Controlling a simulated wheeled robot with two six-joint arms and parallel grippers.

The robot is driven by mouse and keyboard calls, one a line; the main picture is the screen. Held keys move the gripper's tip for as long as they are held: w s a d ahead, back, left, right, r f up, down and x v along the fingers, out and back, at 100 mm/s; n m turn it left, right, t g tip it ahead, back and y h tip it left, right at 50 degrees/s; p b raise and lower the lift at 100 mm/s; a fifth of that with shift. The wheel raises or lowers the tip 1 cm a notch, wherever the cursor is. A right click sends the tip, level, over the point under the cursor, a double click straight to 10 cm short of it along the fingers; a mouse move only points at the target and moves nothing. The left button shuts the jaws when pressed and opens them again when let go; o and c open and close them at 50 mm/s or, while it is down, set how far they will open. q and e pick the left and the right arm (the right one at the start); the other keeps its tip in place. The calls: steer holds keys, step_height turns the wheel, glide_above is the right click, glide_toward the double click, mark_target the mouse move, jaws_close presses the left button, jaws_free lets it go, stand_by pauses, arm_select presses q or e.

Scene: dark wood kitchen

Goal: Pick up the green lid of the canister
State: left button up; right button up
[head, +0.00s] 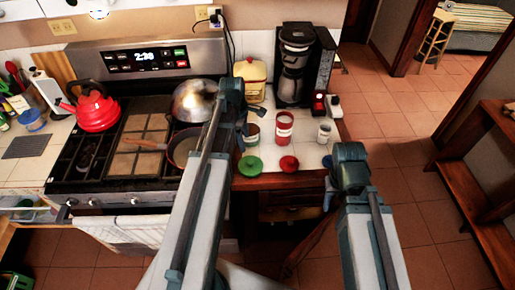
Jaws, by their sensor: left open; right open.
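The green lid (250,166) lies flat near the front edge of the white tiled counter, to the right of the stove. A canister (253,134) with a pale label stands behind it, partly hidden by my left arm. My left gripper (256,113) is open and empty, above and behind the green lid, near that canister. My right gripper (328,165) is open, at the counter's right front corner, to the right of the lid. Its fingers are small and partly hidden by the arm.
A red lid (289,164) lies right of the green one. A red canister (283,128) and a smaller pale canister (324,133) stand behind. A coffee maker (297,65) and yellow container (251,78) are at the back. A pan (184,148) sits on the stove (115,185).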

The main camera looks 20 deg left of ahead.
arm_select(q)
steer(key=b, duration=0.8)
glide_above(250, 161)
steer(key=a, duration=0.1)
steer(key=f, duration=0.8)
steer(key=shift+s, duration=0.35)
steer(key=shift+d+f+b, duration=0.1)
steer(key=shift+f+b, duration=0.05)
steer(key=shift+b, duration=0.15)
steer(key=shift+f, duration=0.1)
steer(key=f+b, duration=0.5)
steer(key=shift+w+d, duration=0.25)
steer(key=shift+d, duration=0.15)
jaws_close()
